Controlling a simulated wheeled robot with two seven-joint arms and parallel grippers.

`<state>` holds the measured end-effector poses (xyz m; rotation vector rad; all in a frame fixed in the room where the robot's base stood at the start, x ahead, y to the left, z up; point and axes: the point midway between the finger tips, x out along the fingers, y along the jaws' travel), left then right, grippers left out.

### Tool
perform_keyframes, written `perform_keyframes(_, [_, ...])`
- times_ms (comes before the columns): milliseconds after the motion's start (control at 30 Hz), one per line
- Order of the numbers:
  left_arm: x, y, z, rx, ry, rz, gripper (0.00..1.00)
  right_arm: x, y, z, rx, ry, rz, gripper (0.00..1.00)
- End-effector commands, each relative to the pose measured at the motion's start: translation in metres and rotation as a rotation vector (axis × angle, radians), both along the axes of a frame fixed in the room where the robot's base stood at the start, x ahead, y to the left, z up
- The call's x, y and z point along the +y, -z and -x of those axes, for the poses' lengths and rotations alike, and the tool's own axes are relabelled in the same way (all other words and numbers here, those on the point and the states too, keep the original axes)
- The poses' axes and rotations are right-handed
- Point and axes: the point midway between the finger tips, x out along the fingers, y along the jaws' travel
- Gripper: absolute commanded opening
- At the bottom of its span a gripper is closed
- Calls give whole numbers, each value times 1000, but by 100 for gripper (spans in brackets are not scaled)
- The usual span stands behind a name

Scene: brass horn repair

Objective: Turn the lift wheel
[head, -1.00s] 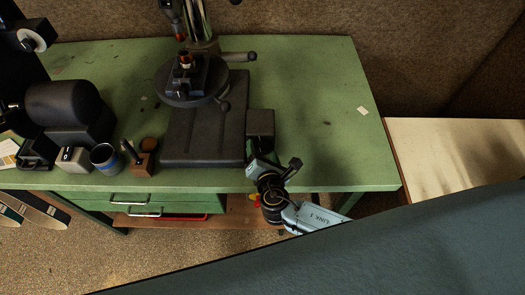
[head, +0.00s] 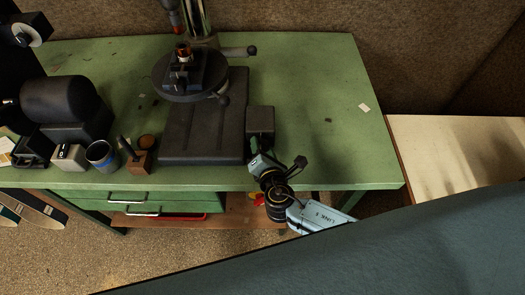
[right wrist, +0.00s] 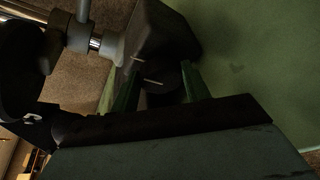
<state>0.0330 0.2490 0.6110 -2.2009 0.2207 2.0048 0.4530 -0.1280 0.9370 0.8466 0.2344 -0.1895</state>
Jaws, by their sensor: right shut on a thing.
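The lift wheel (right wrist: 160,86) looks like a dark round part on the end of a dark block in the right wrist view. It sits between the two green fingers of my right gripper (right wrist: 160,78), which is shut on it. In the head view my right gripper (head: 256,163) is at the front of the dark block (head: 261,119) beside the drill press base (head: 204,135). The wheel is hidden there by the gripper and block. My left gripper is not in view.
A blue-banded cup (head: 102,155), a wooden block (head: 139,161) and a dark machine (head: 65,105) stand at left. The round press table (head: 188,85) carries a vise.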

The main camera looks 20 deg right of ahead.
Motion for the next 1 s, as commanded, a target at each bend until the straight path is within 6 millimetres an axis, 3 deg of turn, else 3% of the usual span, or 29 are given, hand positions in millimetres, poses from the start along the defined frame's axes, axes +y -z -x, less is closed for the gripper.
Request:
perform_keyframes(33, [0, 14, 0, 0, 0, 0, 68, -1, 7, 1, -13, 1, -43, 24])
perform_keyframes(233, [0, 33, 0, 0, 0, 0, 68, -1, 6, 1, -49, 1, -172, 24])
perform_keyframes(700, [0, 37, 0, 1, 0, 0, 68, -2, 2, 1, -61, 0, -217, 24])
perform_keyframes(733, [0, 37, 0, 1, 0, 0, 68, -2, 2, 1, -61, 0, -217, 50])
perform_keyframes(867, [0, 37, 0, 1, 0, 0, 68, -2, 2, 1, -61, 0, -216, 67])
perform_keyframes(1000, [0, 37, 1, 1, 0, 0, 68, -2, 2, 1, -62, 1, -215, 68])
